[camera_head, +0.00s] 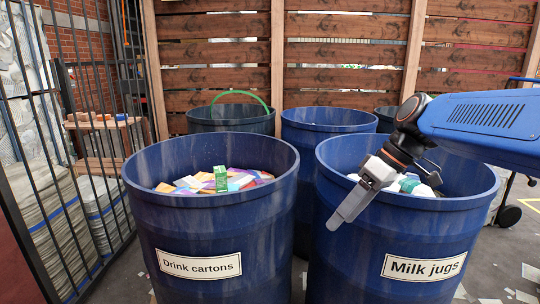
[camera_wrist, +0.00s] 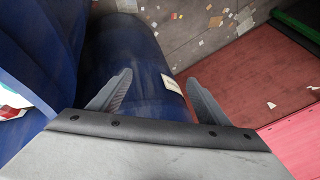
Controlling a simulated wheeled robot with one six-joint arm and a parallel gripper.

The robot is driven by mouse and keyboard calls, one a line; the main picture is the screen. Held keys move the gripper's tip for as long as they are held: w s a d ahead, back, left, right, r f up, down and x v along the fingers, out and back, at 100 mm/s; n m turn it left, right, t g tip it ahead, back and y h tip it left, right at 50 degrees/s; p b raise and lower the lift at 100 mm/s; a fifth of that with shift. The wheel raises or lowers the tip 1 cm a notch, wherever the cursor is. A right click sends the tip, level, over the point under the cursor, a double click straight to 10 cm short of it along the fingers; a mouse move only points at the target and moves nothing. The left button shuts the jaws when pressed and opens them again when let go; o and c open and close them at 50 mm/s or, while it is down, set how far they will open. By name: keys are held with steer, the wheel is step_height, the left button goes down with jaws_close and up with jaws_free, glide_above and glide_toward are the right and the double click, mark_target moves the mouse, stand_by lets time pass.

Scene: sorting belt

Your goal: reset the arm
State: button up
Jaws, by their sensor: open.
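My gripper (camera_head: 350,205) hangs in front of the right blue barrel, its fingers pointing down and to the left past the rim. In the wrist view my gripper (camera_wrist: 158,90) shows two grey fingers spread apart with nothing between them. Beyond them is the dark blue side of a barrel (camera_wrist: 125,50) with part of a white label. My blue arm comes in from the right in the head view.
The "Drink cartons" barrel (camera_head: 158,210) holds colourful cartons (camera_head: 205,180). The "Milk jugs" barrel (camera_head: 345,255) holds white items. More barrels (camera_head: 316,125) stand behind, before a wooden fence (camera_head: 215,52). A barred gate (camera_head: 75,110) is at left. Scraps litter the floor.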

steer(key=s+d+f+m+t+h, duration=0.4)
steer(key=s+d+f+m, duration=0.5)
steer(key=s+f, duration=0.5)
steer(key=d+h, duration=0.2)
steer(key=shift+s+d+f, duration=0.2)
steer(key=shift+s+d, duration=0.15)
steer(key=shift+s, duration=0.05)
stand_by(0.8)
